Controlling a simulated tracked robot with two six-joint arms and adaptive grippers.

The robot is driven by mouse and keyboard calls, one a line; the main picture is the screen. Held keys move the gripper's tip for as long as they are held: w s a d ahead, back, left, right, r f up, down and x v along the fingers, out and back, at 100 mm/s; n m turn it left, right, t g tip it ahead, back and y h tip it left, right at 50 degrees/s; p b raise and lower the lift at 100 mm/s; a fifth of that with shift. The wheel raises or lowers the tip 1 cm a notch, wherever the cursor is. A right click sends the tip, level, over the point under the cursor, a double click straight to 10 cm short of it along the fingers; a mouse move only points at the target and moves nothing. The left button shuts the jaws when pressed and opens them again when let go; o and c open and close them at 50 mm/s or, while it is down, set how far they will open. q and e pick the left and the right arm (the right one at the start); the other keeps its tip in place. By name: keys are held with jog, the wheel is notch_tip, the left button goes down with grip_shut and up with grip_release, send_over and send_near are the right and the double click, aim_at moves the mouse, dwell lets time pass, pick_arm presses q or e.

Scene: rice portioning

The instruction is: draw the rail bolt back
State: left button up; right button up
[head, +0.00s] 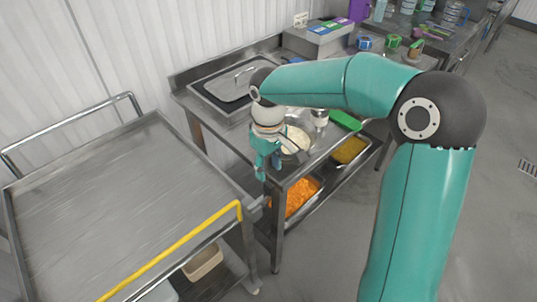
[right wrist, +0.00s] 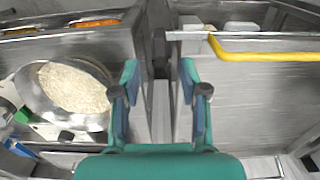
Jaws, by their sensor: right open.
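The yellow rail (head: 180,248) runs along the near edge of a steel trolley (head: 100,190) and ends at its right corner. The rail also shows at the upper right in the right wrist view (right wrist: 265,56). I cannot make out a separate bolt on it in either view. My right gripper (head: 268,167) points down by the left edge of the steel table, above and beyond the rail's end. In the right wrist view its open jaws (right wrist: 160,90) are empty, over the narrow gap between table and trolley. My left gripper is not in view.
A pan of rice (right wrist: 72,86) stands on the steel table (head: 205,118) close to my right gripper. A lower shelf holds orange food (head: 298,196) and yellow food (head: 349,150) in pans. The trolley top is empty; a beige tub (head: 203,263) sits below it.

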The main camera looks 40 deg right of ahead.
jog(key=shift+r, duration=2.15)
